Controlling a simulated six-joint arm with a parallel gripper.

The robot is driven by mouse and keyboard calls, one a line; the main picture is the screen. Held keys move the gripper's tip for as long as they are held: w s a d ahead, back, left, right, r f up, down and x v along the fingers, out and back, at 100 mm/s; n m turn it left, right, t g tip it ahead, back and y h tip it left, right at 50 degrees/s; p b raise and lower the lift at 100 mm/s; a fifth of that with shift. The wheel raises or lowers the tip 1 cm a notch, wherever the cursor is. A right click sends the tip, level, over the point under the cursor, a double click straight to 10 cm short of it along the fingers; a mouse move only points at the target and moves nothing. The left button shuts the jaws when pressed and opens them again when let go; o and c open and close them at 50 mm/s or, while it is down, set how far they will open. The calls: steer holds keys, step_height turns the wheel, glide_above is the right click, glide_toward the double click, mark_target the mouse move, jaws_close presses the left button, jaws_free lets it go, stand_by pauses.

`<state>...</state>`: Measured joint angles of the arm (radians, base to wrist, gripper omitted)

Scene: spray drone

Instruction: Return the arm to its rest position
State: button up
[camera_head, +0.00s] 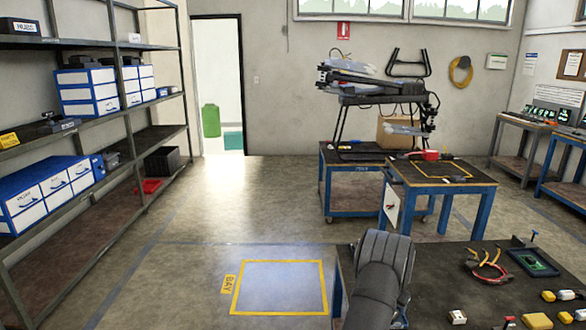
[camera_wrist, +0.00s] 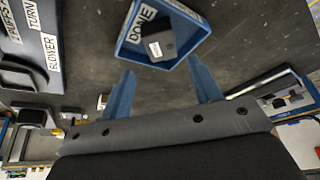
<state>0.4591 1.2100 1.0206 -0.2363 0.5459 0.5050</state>
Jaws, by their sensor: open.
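My gripper (camera_wrist: 161,68) shows in the wrist view with its two blue fingers spread apart and nothing between them. Beyond the fingertips is a blue tray (camera_wrist: 127,50) labelled DONE, with a small dark block (camera_wrist: 160,40) with a white label in it. In the head view, a dark grey part of my arm (camera_head: 380,280) rises over the near workbench; my gripper is out of sight there.
The near workbench (camera_head: 450,275) holds pliers (camera_head: 483,258), a dark tray with a green board (camera_head: 535,262) and several small yellow and white blocks. A blue-legged cart (camera_head: 440,178) stands behind. The yellow-marked floor bay (camera_head: 280,287) is empty. Shelves line the left.

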steer(key=s+d+r+m+g, duration=0.1)
steer(key=s+d+r+m, duration=0.2)
steer(key=s+d, duration=0.45)
steer(key=s+d+r+m+g+h, duration=0.1)
steer(key=s+d+r+m, duration=0.3)
steer(key=s, duration=0.7)
steer(key=s+d+r+m+g, duration=0.1)
steer(key=s+d+m, duration=0.1)
steer(key=s+d, duration=0.65)
steer(key=w+a+f, duration=0.1)
steer(key=w, duration=0.1)
steer(key=w+a+f, duration=0.1)
steer(key=w+f, duration=0.1)
steer(key=w+a+f, duration=0.1)
steer(key=w+f, duration=0.1)
steer(key=w, duration=0.1)
steer(key=shift+a+f, duration=0.2)
steer(key=shift+a, duration=0.15)
steer(key=shift+s, duration=0.15)
steer(key=s+d+r, duration=0.2)
steer(key=s+r, duration=0.3)
steer(key=s, duration=0.3)
steer(key=w+a+n+t, duration=0.1)
steer(key=w+a+n, duration=0.3)
steer(key=w, duration=0.4)
steer(key=shift+w+a+f, duration=0.15)
steer(key=shift+a, duration=0.15)
